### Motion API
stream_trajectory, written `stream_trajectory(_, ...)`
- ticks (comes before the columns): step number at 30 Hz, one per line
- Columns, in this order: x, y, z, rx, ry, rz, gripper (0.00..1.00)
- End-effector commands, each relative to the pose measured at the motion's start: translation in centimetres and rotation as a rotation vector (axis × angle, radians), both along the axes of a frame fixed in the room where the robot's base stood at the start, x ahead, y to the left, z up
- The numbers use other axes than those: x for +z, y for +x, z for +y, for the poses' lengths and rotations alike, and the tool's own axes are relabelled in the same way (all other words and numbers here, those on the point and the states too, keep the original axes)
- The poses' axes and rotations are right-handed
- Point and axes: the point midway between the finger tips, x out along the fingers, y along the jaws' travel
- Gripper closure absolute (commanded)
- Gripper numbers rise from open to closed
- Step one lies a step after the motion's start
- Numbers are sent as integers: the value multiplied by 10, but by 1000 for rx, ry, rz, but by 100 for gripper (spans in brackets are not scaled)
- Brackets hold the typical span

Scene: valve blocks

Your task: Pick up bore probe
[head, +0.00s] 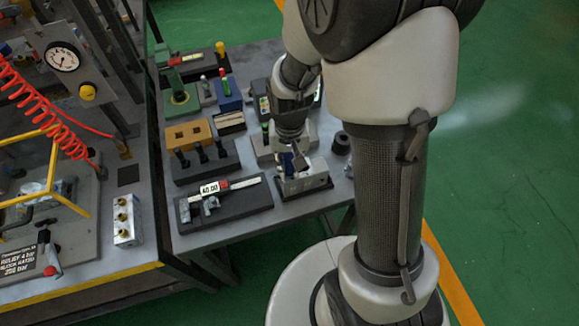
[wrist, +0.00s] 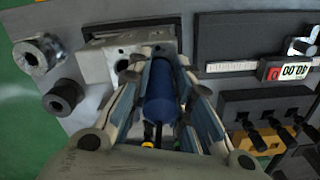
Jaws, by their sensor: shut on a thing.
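The bore probe (wrist: 160,92) shows in the wrist view as a blue cylinder with a dark, yellow-tipped end towards my wrist. My gripper (wrist: 159,66) is shut on it, one finger on each side. The probe's far end is beside or over a light metal valve block (wrist: 98,66); whether it touches the block or sits in a bore is hidden. In the head view my gripper (head: 292,161) is low over the same metal block (head: 304,182), and only a little blue of the probe (head: 287,162) shows between the fingers.
A black stand with a digital caliper (head: 225,199) is left of the block. A yellow-brown block with black plugs (head: 192,140) stands behind it. A dark round part (head: 341,143) is to the right. A blue box (head: 229,95) and green stand (head: 178,95) are farther back.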

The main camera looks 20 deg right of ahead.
Motion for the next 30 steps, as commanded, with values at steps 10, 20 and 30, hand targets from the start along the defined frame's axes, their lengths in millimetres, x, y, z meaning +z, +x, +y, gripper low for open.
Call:
stream_trajectory(10,0,0,0,0,0,-1,100)
stream_trajectory(20,8,1,0,0,0,-3,100)
stream_trajectory(30,65,2,0,0,0,-6,100)
